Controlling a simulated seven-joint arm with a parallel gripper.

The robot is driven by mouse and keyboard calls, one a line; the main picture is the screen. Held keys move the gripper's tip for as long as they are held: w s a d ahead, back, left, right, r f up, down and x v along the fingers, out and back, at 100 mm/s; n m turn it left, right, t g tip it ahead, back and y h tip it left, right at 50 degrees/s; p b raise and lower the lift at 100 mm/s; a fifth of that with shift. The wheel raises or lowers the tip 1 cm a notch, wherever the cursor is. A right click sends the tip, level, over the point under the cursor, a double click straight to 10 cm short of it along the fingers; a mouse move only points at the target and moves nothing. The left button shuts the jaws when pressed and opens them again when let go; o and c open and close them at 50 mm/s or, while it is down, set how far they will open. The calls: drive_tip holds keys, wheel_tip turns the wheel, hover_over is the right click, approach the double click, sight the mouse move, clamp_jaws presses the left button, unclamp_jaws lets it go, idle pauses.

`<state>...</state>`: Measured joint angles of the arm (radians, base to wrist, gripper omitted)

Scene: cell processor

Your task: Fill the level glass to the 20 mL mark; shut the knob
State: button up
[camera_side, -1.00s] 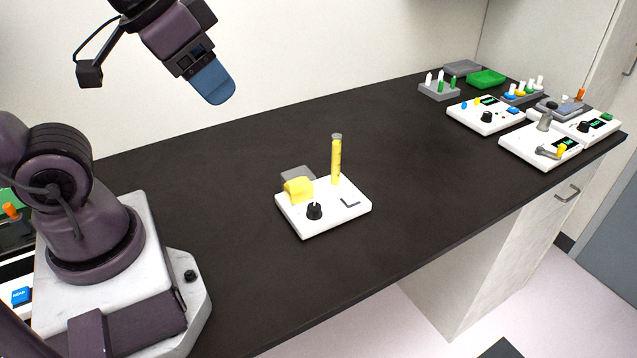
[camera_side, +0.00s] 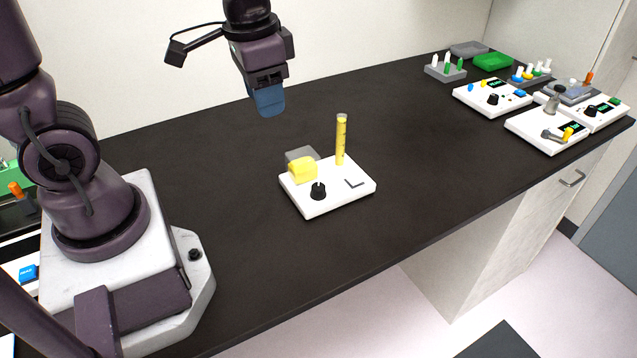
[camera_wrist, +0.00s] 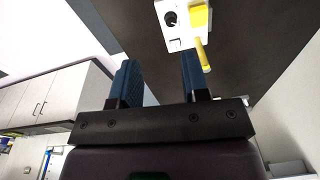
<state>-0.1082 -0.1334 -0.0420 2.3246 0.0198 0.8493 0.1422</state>
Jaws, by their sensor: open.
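The level glass (camera_side: 341,142) is a slim upright tube with yellow liquid high up inside it. It stands at the back of a white base (camera_side: 335,200) on the dark bench. Its fill marks are too small to read. The black knob (camera_side: 318,191) sits at the base's front, beside a yellow block (camera_side: 303,170). In the wrist view, the knob (camera_wrist: 170,18), the yellow block (camera_wrist: 199,17) and the glass (camera_wrist: 203,56) show at the top. My gripper (camera_side: 268,108) is open and empty, up in the air left of the glass and apart from it.
A grey block (camera_side: 299,154) stands behind the yellow block. White devices (camera_side: 548,130), a rack with tubes (camera_side: 446,72) and a green tray (camera_side: 493,62) stand at the far right. The bench (camera_side: 420,150) around the white base is clear.

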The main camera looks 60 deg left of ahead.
sight(318, 186)
drive_tip(key=w+a+f+m+g, duration=0.1)
drive_tip(key=w+a+f+m, duration=0.1)
drive_tip(key=w+f+m, duration=0.75)
drive_tip(key=shift+n, duration=0.65)
drive_tip(key=f, duration=1.4)
drive_tip(key=shift+d+f, duration=0.1)
drive_tip(key=shift+d, duration=0.1)
drive_tip(key=c, duration=0.6)
